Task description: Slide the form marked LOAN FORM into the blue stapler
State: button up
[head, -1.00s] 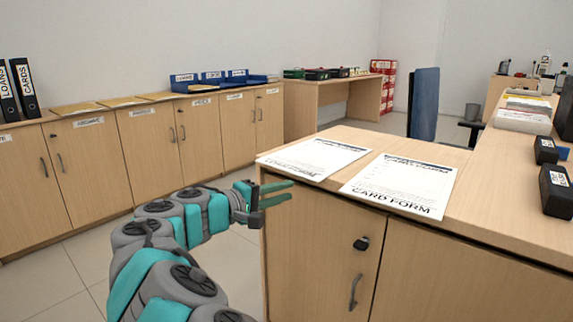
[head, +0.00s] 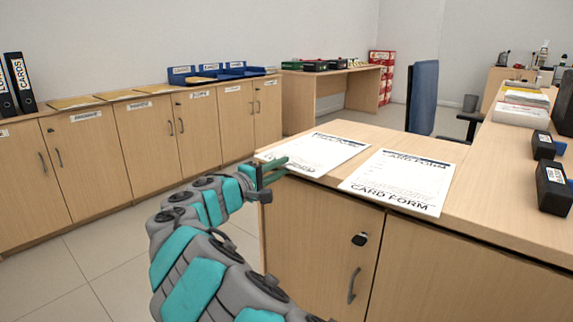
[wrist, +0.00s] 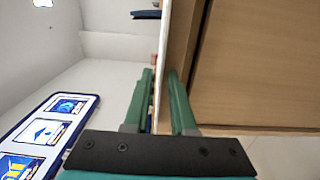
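The left form (head: 325,150) lies flat on the counter, with its near-left end at the edge. Its large label is partly hidden by my fingers and hard to read. My gripper (head: 277,170) is at that end. In the wrist view my gripper (wrist: 160,100) has its fingers apart, one on each side of a thin pale edge, which looks like the sheet seen edge-on. A second sheet, marked CARD FORM (head: 402,180), lies to the right. Dark labelled blocks (head: 554,190) with blue parts stand at the right; I cannot tell whether one is the blue stapler.
The wooden counter (head: 480,232) has bare top right of the CARD FORM sheet. White trays (head: 522,115) stand farther back. Low cabinets (head: 150,140) with blue trays (head: 222,72) line the left wall. A blue chair (head: 422,97) stands behind the counter.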

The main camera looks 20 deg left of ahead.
jog(key=shift+x, duration=0.85)
jog(key=shift+a, duration=0.1)
jog(key=shift+c, duration=0.5)
jog(key=shift+c, duration=1.1)
grip_shut()
jog(key=shift+r+p, duration=0.8)
jog(key=shift+r, duration=0.6)
jog(key=shift+f, duration=0.15)
jog(key=shift+s, duration=0.1)
